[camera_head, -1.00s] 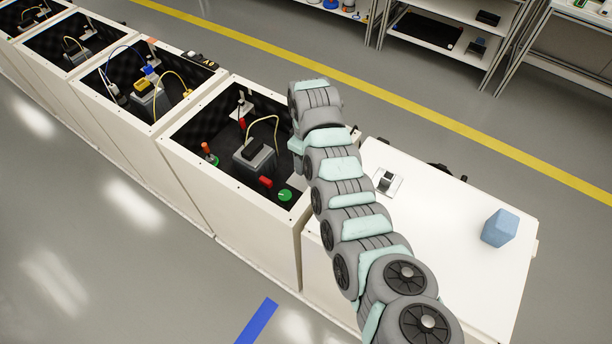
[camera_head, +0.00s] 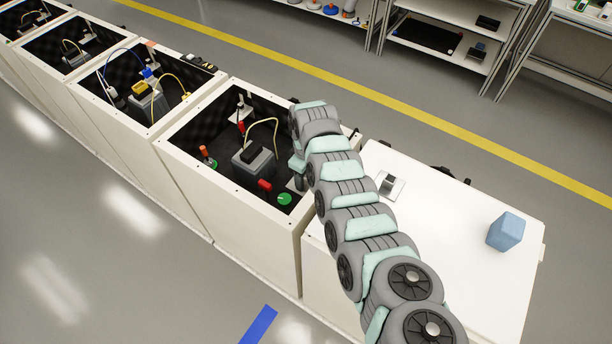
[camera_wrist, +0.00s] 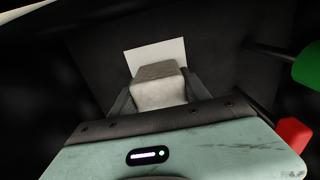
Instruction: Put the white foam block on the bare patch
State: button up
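In the wrist view, the white foam block (camera_wrist: 160,88) sits between the two dark fingers of my gripper (camera_wrist: 160,97), which are closed against its sides. Beyond the block, a pale rectangular patch (camera_wrist: 155,53) lies on the dark surface, partly covered by the block in this view. I cannot tell whether the block touches it. In the head view, my gripper (camera_head: 299,168) is inside the nearest open cabinet, at its right side, mostly hidden by my arm. A sliver of the pale patch (camera_head: 296,184) shows beside it. The block cannot be made out there.
The cabinet holds a grey box with a cable (camera_head: 254,156), a red part (camera_head: 265,185), a green round part (camera_head: 285,199) and an orange-topped post (camera_head: 206,154). Its white rim (camera_head: 240,201) surrounds the space. A blue block (camera_head: 505,232) stands on the white top at right.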

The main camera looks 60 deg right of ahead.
jog(key=o, duration=0.4)
jog(key=shift+o, duration=0.2)
notch_tip(320, 180, up, 12)
jog(key=p, duration=0.3)
jog(key=shift+r, duration=0.15)
